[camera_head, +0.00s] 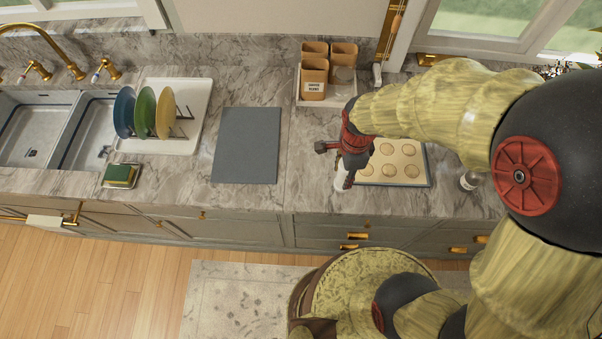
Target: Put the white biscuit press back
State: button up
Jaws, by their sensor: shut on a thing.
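My gripper (346,169) is over the marble counter, at the left edge of a baking tray. It is shut on a small white thing, which I take to be the white biscuit press (342,181); only its lower part shows below the fingers. I cannot tell whether the press touches the counter. The baking tray (421,184) carries several round biscuits, and my gripper and wrist hide its left part.
A tray with brown canisters (314,82) stands behind my gripper. A grey mat (247,145) lies to the left, with bare counter between. Further left are a plate rack (184,145), a sponge (121,174) and the sink. A small bottle (469,181) stands right of the baking tray.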

jog(key=shift+w+a+f, duration=0.1)
jog(key=shift+a+f, duration=0.05)
jog(key=shift+a, duration=0.15)
jog(key=shift+w+a+f+p, duration=0.3)
jog(key=shift+w+a+f, duration=0.8)
jog(key=shift+w+f, duration=0.95)
jog(key=shift+w+a+f+p, duration=0.35)
jog(key=shift+w+a+f, duration=0.75)
jog(key=shift+w+f, duration=0.9)
jog(key=shift+w+a+f+p, duration=0.3)
jog(key=shift+w+a+f, duration=0.8)
jog(key=shift+w+f, duration=0.95)
jog(key=shift+s+f, duration=0.3)
jog(key=shift+f, duration=0.05)
jog(key=shift+f, duration=0.15)
jog(key=o, duration=1.1)
